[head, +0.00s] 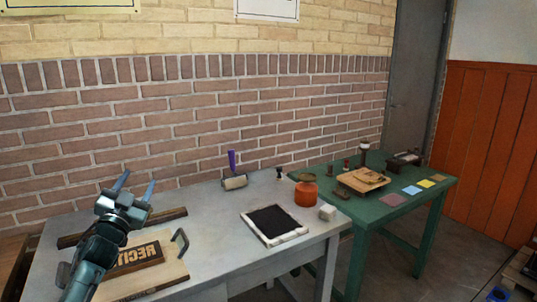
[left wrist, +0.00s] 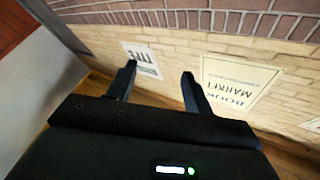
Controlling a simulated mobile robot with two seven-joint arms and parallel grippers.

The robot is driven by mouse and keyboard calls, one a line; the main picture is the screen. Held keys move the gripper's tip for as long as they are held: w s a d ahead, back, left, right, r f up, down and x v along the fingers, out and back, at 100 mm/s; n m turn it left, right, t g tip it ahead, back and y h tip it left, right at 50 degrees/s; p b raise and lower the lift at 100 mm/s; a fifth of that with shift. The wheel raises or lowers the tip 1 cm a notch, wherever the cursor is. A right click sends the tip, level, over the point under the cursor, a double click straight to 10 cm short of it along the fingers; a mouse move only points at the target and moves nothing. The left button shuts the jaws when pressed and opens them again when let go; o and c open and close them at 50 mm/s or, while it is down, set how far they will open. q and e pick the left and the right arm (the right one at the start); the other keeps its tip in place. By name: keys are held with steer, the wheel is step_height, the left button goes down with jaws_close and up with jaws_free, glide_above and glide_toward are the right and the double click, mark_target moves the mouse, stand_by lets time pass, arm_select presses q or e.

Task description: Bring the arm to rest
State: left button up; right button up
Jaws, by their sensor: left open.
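My left gripper (head: 136,184) is raised at the left of the head view, above or in front of the grey table (head: 210,210). Its two fingers point up and stand apart with nothing between them. The left wrist view also shows the open, empty gripper (left wrist: 159,71), with the brick wall and its posters beyond the fingertips. My left arm hides part of a wooden board (head: 170,280) with a dark block of raised letters (head: 142,256). My right gripper is in neither view.
On the grey table are a black slab in a pale frame (head: 272,222), a roller with a purple handle (head: 234,182), an orange pot (head: 305,194) and a white block (head: 327,212). A green table (head: 425,205) with several small items stands at right.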

arm_select(q)
steer(key=w+a+f+n+g+y, duration=0.1)
steer(key=a+f+n+g+y, duration=0.25)
steer(key=f, duration=0.35)
steer(key=s+d+f+g+h, duration=0.1)
steer(key=s+d+f+g, duration=0.1)
steer(key=s+d+f, duration=0.45)
steer(key=s+d+f+g+h, duration=0.2)
steer(key=s+f, duration=0.2)
steer(key=f, duration=0.5)
steer(key=s+d+f+g+h, duration=0.1)
steer(key=s+d+f, duration=0.2)
steer(key=s, duration=0.6)
steer(key=s+d+f+g, duration=0.1)
steer(key=s+d+f, duration=0.3)
steer(key=s, duration=0.6)
steer(key=s+d+f+g+h, duration=0.1)
steer(key=s+d+f, duration=0.3)
steer(key=s, duration=0.6)
steer(key=shift+d+f+g+h, duration=0.25)
steer(key=shift+d+g+h, duration=0.15)
steer(key=shift+d, duration=0.75)
